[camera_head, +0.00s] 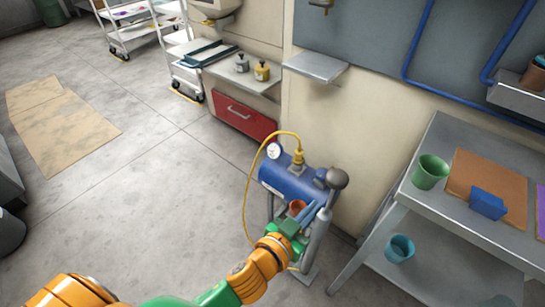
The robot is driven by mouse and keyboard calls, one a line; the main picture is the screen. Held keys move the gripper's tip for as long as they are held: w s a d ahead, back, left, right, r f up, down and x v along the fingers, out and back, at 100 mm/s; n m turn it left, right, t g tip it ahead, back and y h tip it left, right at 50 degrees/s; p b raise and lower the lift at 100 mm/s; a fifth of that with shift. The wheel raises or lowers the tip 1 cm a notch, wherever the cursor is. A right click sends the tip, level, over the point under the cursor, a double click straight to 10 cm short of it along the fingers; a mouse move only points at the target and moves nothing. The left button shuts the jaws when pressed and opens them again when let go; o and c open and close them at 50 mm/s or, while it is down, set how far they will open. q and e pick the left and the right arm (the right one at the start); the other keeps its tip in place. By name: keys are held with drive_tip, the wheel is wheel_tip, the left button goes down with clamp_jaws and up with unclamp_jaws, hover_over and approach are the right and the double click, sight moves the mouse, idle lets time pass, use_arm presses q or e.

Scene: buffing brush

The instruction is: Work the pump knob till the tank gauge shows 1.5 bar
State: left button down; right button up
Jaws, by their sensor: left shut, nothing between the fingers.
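The blue tank (285,180) stands on a grey frame by the wall. Its round white gauge (273,151) faces me at the tank's left end, too small to read. The dark, round pump knob (338,178) tops the grey upright pump (318,238) at the tank's right side. My left gripper (311,211) is shut and empty, its fingers just below and left of the knob, in front of the tank. I cannot tell whether they touch the pump. My right gripper is out of view.
A yellow hose (248,190) loops from the tank top down its left side. A red drawer (241,118) is behind. The floor at left is open.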

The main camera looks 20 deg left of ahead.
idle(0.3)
use_arm(q)
wheel_tip(320, 180, up, 10)
drive_tip(key=p, duration=0.8)
drive_tip(key=b, duration=0.1)
hover_over(334, 182)
wheel_tip(334, 182, down, 4)
drive_tip(key=shift+w+r, duration=0.1)
drive_tip(key=shift+r, duration=0.15)
wheel_tip(334, 182, down, 3)
drive_tip(key=shift+r+b, duration=0.1)
drive_tip(key=shift+b, duration=0.45)
drive_tip(key=shift+s+f, duration=0.2)
drive_tip(key=shift+f, duration=0.15)
